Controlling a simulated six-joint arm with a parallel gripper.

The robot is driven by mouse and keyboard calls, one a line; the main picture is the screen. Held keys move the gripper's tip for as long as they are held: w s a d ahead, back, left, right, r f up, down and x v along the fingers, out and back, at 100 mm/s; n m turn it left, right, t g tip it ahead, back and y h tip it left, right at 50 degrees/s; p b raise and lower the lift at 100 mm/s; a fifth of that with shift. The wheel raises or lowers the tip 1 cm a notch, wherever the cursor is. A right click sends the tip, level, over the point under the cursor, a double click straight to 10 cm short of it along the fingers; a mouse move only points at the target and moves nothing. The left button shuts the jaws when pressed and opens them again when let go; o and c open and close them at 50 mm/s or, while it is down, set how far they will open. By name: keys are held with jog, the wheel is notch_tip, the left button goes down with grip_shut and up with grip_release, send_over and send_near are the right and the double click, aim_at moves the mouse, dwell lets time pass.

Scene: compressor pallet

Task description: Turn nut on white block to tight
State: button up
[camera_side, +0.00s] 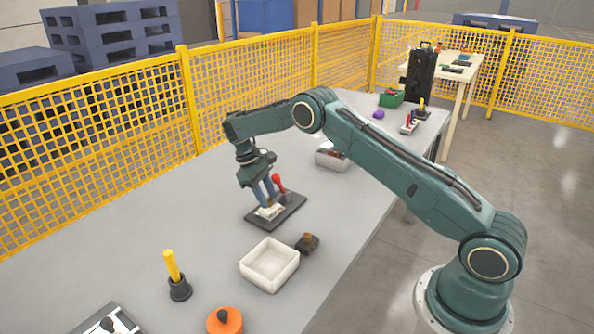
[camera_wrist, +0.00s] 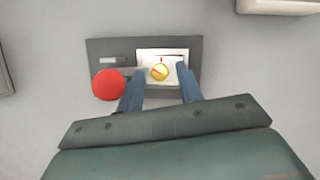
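The white block (camera_wrist: 174,53) sits on a dark base plate (camera_wrist: 195,44) in the wrist view. The base plate (camera_side: 291,211) lies flat on the table.
A red knob (camera_wrist: 109,85) stands close left of the fingers; it also shows in the side view (camera_side: 276,179). A white tray (camera_side: 270,281), a small dark block (camera_side: 308,244) and a yellow-handled tool (camera_side: 172,266) stand in front. A parts bin (camera_side: 333,164) is behind.

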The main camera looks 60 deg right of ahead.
jog(key=shift+n, duration=0.5)
jog(key=n+h, duration=0.1)
jog(key=n, duration=0.1)
jog(key=n+h, duration=0.1)
jog(key=n, duration=0.1)
jog(key=shift+s+a+t, duration=0.1)
jog(key=shift+a+t, duration=0.1)
jog(key=shift+t, duration=0.2)
jog(key=n+t, duration=0.1)
jog(key=n, duration=0.1)
jog(key=n+h, duration=0.1)
jog(key=n, duration=0.2)
jog(key=shift+s+a+n+t, duration=0.1)
jog(key=shift+s+n+t, duration=0.1)
jog(key=shift+n+t, duration=0.15)
jog(key=shift+v, duration=6.85)
jog(key=shift+a, duration=0.2)
